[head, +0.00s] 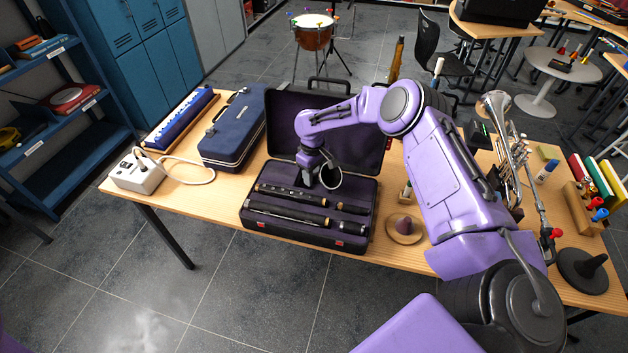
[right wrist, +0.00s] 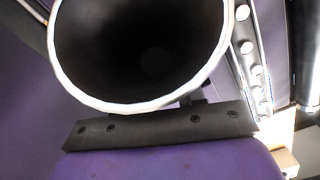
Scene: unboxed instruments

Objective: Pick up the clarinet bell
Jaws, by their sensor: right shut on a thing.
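The clarinet bell (head: 330,182) is black with a pale rim. In the head view it is at the back part of the open case (head: 258,221), partly hidden behind my gripper. My right gripper (head: 314,180) comes down over the case and is shut on the bell. In the right wrist view the bell (right wrist: 150,50) fills the top middle, its wide dark mouth facing the camera, with a black finger bar across just below it. I cannot tell whether the bell is clear of the case lining. My left gripper is not in view.
Black clarinet joints (head: 290,194) lie in the case in front of the gripper. The case lid (head: 285,110) stands open behind. A blue case (head: 232,128) and a white box with a cable (head: 137,175) are left.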

